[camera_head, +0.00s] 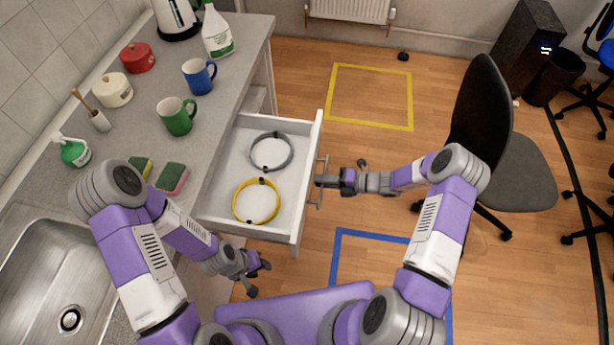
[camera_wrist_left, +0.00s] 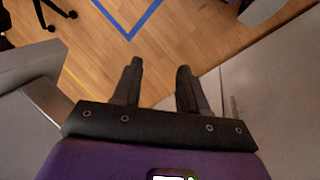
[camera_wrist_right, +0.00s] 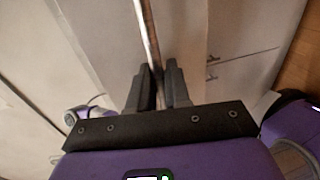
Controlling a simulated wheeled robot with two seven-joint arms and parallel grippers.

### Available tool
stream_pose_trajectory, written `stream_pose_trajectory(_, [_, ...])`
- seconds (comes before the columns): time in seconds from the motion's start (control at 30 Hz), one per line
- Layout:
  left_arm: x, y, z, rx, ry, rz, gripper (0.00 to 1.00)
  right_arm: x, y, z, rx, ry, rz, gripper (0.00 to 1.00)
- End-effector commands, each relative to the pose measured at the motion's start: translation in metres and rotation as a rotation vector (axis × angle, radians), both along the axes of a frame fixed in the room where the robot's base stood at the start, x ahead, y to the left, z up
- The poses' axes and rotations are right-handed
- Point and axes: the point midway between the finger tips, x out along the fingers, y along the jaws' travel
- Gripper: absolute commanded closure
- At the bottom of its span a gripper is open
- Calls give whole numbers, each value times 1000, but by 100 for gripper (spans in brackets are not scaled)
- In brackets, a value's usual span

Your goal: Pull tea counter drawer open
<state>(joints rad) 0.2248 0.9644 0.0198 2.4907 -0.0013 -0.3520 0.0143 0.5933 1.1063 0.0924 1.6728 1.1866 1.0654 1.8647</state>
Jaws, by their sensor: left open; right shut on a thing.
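The tea counter drawer (camera_head: 222,206) is pulled well out from the counter (camera_head: 245,60). A grey cable coil (camera_head: 288,164) and a yellow cable coil (camera_head: 236,207) lie inside it. Its bar handle (camera_head: 319,197) is on the front panel. My right gripper (camera_head: 322,180) is shut on the handle; the right wrist view shows the bar (camera_wrist_right: 148,40) between its fingers (camera_wrist_right: 158,85). My left gripper (camera_head: 259,277) is open and empty, low beside the drawer's near side. The left wrist view shows its fingers (camera_wrist_left: 160,75) apart with floor beyond.
Mugs, canisters, sponges, a kettle and spray bottles stand on the counter. A sink (camera_head: 60,285) is at the lower left. A black chair (camera_head: 505,150) stands right of my right arm.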

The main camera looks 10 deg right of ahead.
Motion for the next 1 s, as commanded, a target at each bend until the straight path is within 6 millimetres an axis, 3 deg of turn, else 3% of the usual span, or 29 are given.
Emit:
stream_pose_trajectory(0.2, [0, 0, 1, 0, 0, 0, 57, -4, -16, 1, -2, -3, -2, 100])
stream_pose_trajectory(0.63, [0, 0, 1, 0, 0, 0, 57, -5, -18, 1, -2, -3, -1, 100])
stream_pose_trajectory(0.67, [0, 0, 1, 0, 0, 0, 57, -5, -18, 1, -2, -3, -1, 78])
stream_pose_trajectory(0.7, [0, 0, 1, 0, 0, 0, 57, -5, -18, 1, -1, -2, -2, 72])
stream_pose_trajectory(1.0, [0, 0, 1, 0, 0, 0, 57, -6, -18, 1, 0, -1, -1, 70])
